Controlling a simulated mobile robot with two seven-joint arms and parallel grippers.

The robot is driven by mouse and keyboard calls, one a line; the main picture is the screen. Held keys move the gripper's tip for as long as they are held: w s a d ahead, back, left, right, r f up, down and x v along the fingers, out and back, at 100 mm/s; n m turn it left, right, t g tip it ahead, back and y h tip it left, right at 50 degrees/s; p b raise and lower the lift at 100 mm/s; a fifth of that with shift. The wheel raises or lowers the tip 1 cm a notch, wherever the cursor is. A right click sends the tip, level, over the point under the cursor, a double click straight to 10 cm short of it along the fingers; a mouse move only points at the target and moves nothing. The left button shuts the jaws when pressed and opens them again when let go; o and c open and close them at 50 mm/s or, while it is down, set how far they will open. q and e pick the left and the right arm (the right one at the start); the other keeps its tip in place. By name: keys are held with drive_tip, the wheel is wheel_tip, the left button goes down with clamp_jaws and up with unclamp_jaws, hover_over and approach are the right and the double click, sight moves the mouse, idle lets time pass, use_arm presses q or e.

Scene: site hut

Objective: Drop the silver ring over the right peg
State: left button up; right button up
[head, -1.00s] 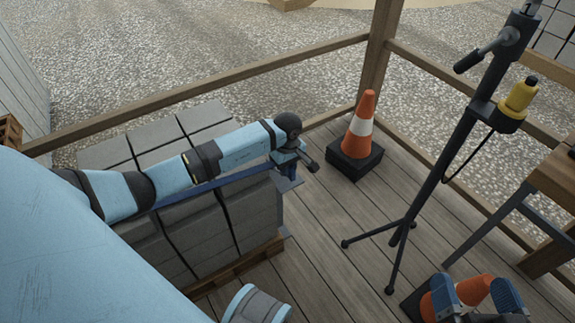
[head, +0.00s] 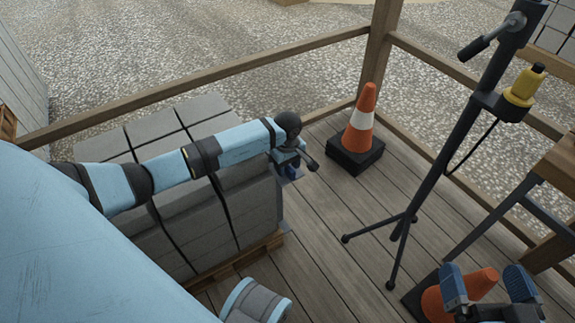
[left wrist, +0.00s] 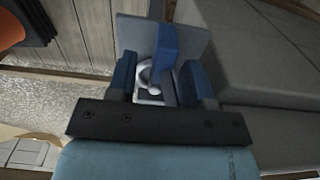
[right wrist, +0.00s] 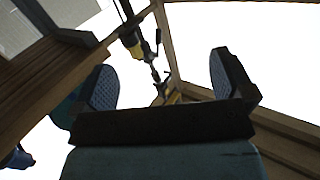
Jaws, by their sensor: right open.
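My left gripper (head: 292,168) hangs at the far right corner of the block stack, mostly hidden by its own wrist. In the left wrist view its two blue fingers (left wrist: 160,80) stand either side of a pale, curved, shiny piece (left wrist: 148,78) and a blue upright block (left wrist: 165,48), before a grey plate (left wrist: 192,35). I cannot tell if the pale piece is the silver ring, or if the fingers grip it. No peg can be made out. My right gripper (head: 487,280) is open and empty at the lower right, above an orange cone; its spread fingers show in the right wrist view (right wrist: 162,80).
The grey block stack (head: 200,215) stands on a wooden pallet. A cone (head: 361,120) stands by the railing post. A black tripod (head: 440,165) carries a yellow device (head: 524,85). A second cone (head: 480,284) is under my right gripper. A wooden table (head: 560,170) is at right.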

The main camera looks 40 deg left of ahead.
use_arm(q)
drive_tip(key=shift+r, duration=0.15)
use_arm(e)
drive_tip(key=shift+r, duration=0.1)
use_arm(q)
drive_tip(key=shift+r, duration=0.35)
wheel_tip(320, 180, up, 7)
drive_tip(key=p, duration=0.3)
wheel_tip(320, 180, up, 6)
drive_tip(key=shift+f+p, duration=0.1)
drive_tip(key=shift+p, duration=1)
use_arm(e)
drive_tip(key=shift+m+t, duration=0.6)
drive_tip(key=shift+m, duration=0.3)
drive_tip(key=r, duration=0.2)
drive_tip(key=s+r, duration=0.1)
drive_tip(key=r, duration=0.1)
drive_tip(key=shift+a, duration=0.15)
drive_tip(key=shift+r, duration=0.1)
